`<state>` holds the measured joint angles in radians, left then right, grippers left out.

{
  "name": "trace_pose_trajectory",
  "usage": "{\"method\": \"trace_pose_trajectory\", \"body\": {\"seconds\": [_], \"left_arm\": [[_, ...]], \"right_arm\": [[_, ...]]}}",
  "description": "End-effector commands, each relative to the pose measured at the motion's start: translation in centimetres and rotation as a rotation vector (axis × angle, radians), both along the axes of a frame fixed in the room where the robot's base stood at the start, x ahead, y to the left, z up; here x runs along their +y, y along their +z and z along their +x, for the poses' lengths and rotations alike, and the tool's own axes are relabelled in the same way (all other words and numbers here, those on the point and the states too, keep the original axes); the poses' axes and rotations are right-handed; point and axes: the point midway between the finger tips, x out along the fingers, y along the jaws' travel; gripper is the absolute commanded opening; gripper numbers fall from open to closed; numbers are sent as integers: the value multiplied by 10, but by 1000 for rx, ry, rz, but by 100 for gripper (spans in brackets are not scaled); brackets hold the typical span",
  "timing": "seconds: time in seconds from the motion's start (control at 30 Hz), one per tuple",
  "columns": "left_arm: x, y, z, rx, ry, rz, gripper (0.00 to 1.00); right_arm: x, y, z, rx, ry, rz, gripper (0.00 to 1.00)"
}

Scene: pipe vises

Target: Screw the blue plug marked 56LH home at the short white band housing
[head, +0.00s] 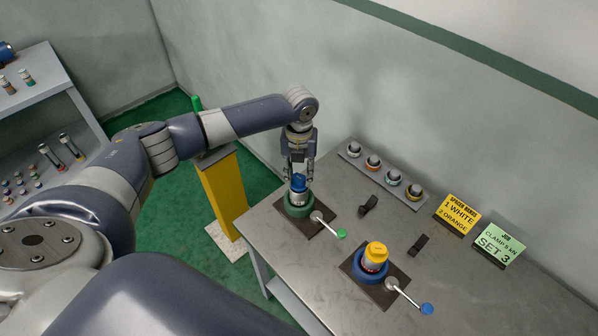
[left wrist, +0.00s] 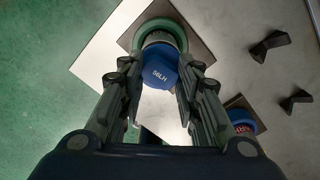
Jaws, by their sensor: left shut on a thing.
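The blue plug (head: 299,182), marked 56LH in the left wrist view (left wrist: 160,72), sits upright at the top of a housing with a white band (head: 297,197). The housing stands in the green round vise (head: 293,210) near the table's left end. My left gripper (head: 299,177) points down from above and is shut on the plug, a finger on each side. In the left wrist view its fingers (left wrist: 165,76) flank the blue cap. How deep the plug sits in the housing cannot be told. My right gripper is not in view.
A blue vise (head: 372,270) holding a yellow-capped housing (head: 375,251) stands nearer. Levers with a green knob (head: 341,233) and a blue knob (head: 427,308) stick out. A rack (head: 384,174) with several round pieces and two signs (head: 457,213) stand at the back. Two black brackets (head: 418,244) lie between.

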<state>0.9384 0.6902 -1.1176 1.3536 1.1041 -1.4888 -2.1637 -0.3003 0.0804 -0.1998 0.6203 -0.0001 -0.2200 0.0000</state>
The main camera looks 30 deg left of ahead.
Motion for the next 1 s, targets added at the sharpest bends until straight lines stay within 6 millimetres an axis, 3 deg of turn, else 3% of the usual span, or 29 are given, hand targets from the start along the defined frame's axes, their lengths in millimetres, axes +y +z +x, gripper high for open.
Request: {"method": "trace_pose_trajectory", "body": {"seconds": [0.7, 0.73, 0.8, 1.0], "left_arm": [[0, -11, 0, 0, 0, -1, 8], [0, -10, 0, 0, 0, -1, 36], [0, -10, 0, 0, 0, -1, 51], [0, -10, 0, 0, 0, -1, 55]], "right_arm": [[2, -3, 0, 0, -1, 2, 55], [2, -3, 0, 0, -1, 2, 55], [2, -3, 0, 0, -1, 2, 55], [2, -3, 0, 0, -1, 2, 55]]}}
